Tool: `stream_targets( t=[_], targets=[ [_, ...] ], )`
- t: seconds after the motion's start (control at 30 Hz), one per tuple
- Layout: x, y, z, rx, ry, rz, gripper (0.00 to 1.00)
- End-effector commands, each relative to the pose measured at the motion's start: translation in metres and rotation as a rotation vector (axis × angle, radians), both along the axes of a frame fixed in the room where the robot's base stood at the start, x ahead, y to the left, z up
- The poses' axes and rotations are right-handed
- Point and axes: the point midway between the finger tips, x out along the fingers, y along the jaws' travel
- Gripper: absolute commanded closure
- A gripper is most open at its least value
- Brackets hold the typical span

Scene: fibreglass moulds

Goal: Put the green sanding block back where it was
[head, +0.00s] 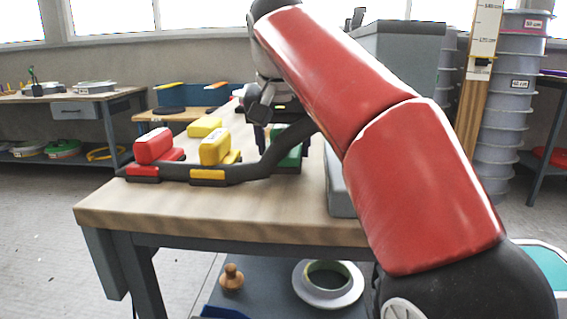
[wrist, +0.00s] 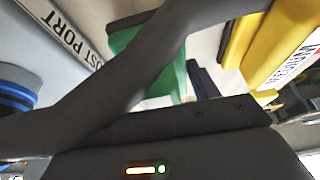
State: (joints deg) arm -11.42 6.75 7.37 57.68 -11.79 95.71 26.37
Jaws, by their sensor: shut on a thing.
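The green sanding block (head: 288,160) is at the middle of the workbench in the head view, partly hidden by a dark hose and my gripper. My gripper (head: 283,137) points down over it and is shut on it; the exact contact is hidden. In the wrist view the green block (wrist: 180,78) shows behind the dark hose (wrist: 115,85), which crosses the picture diagonally. I cannot tell whether the block touches the bench top.
A yellow item (head: 204,127) lies behind. A grey box (head: 339,185) stands right; a "...UST PORT" label (wrist: 68,28) shows in the wrist view.

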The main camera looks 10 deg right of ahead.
Motion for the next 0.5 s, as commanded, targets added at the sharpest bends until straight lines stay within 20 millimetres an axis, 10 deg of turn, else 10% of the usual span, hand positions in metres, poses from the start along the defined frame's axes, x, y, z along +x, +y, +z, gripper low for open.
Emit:
stream_targets(
  t=[0.5],
  targets=[
    [-0.0001, -0.0003, -0.0213, 0.000, -0.001, -0.001, 0.62]
  ],
)
